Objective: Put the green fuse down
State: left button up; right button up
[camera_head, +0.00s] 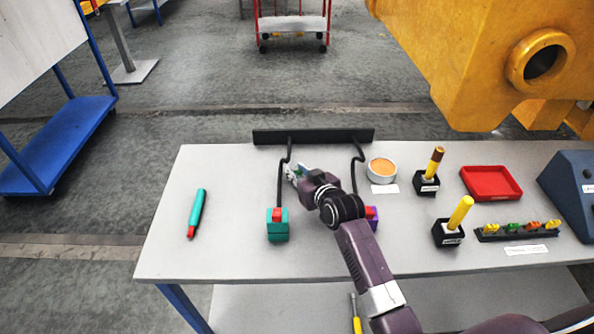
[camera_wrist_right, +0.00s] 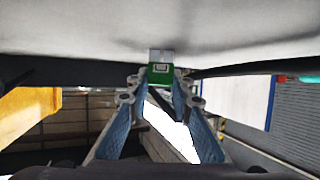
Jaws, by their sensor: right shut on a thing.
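The green fuse (camera_wrist_right: 160,74) shows in the right wrist view, a small green block with a grey end, between the fingertips. My right gripper (camera_wrist_right: 160,98) is shut on it. In the head view my right gripper (camera_head: 297,173) is over the back middle of the grey table (camera_head: 240,172), near the black bar; the fuse is mostly hidden there by the gripper. I cannot tell whether the fuse touches the table. My left gripper is not in view.
Black hooked rods run from the bar (camera_head: 313,136) to a teal block (camera_head: 278,225) and a purple block (camera_head: 374,223). A round dish (camera_head: 382,170), a red tray (camera_head: 472,196) and a rack (camera_head: 545,234) of several coloured pieces stand right. A teal-red stick (camera_head: 197,210) lies left.

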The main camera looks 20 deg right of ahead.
jog(key=o, duration=0.9)
jog(key=shift+s+r, duration=0.1)
jog(key=shift+s, duration=0.05)
jog(key=b+v, duration=0.1)
jog(key=v, duration=1)
jog(key=shift+s+r, duration=0.1)
jog(key=shift+s, duration=0.25)
